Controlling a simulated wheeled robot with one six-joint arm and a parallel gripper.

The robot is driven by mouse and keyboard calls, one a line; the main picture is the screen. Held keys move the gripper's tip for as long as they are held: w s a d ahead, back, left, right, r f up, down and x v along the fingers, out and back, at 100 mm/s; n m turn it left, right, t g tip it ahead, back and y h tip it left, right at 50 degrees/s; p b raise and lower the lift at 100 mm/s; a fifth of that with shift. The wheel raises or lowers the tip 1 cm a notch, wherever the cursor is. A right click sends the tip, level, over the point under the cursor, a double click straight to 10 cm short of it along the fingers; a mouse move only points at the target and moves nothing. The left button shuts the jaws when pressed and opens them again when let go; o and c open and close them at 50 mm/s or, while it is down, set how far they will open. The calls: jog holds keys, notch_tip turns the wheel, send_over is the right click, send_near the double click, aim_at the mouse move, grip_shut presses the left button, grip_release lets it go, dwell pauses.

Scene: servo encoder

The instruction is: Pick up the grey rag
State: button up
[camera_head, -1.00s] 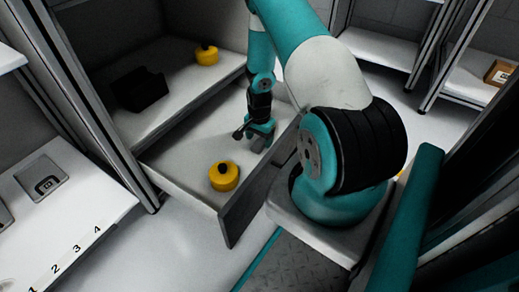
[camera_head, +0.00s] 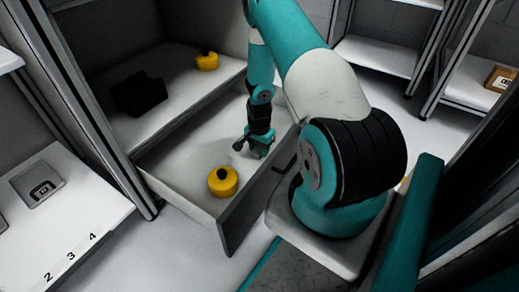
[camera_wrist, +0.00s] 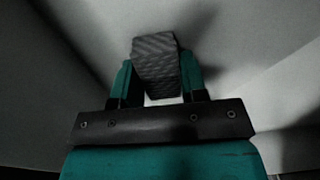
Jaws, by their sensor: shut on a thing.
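The grey rag (camera_wrist: 156,62) is a ribbed grey piece between the two teal fingers of my gripper (camera_wrist: 157,82) in the wrist view. The fingers are shut on it, one on each side. In the head view my gripper (camera_head: 258,150) points down into the open drawer (camera_head: 190,190), near its right wall. The rag is too small and too covered by the gripper to make out clearly there.
A yellow round object with a dark knob (camera_head: 223,181) stands in the drawer, left of and nearer than my gripper. A second yellow object (camera_head: 207,61) and a black block (camera_head: 139,94) are on the shelf behind. The drawer's front panel (camera_head: 240,215) rises close by.

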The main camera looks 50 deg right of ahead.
aim_at(259, 148)
notch_tip(259, 148, up, 20)
jog(key=p, duration=0.9)
jog(key=shift+p, duration=0.4)
jog(key=shift+f, duration=0.15)
